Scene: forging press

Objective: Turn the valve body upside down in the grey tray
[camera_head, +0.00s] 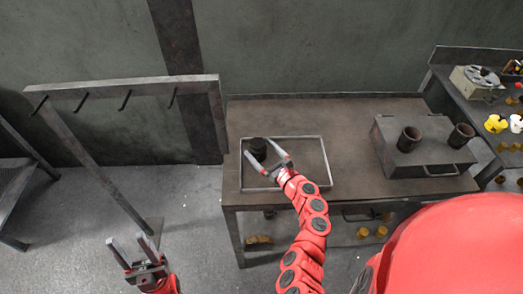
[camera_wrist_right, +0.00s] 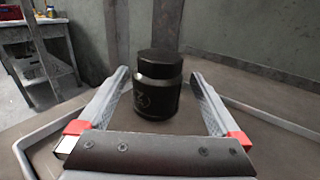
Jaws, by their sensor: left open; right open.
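The valve body is a black cylinder (camera_head: 258,148) standing upright at the left part of the grey tray (camera_head: 326,160) on the workbench. In the right wrist view the valve body (camera_wrist_right: 157,84) shows a narrower top and a pale mark on its side. My right gripper (camera_head: 264,150) is open at the valve body. In the wrist view its fingers (camera_wrist_right: 160,98) lie to either side of the valve body with gaps, and I see no contact. My left gripper (camera_head: 134,243) is open and empty, low over the floor, left of the bench.
A grey metal box (camera_head: 425,150) with two dark cylinders (camera_head: 410,139) on top stands on the right of the bench (camera_head: 350,112). A rack with hooks (camera_head: 125,92) stands to the left. A side table (camera_head: 490,110) with yellow and white parts is at far right. The tray's right half is clear.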

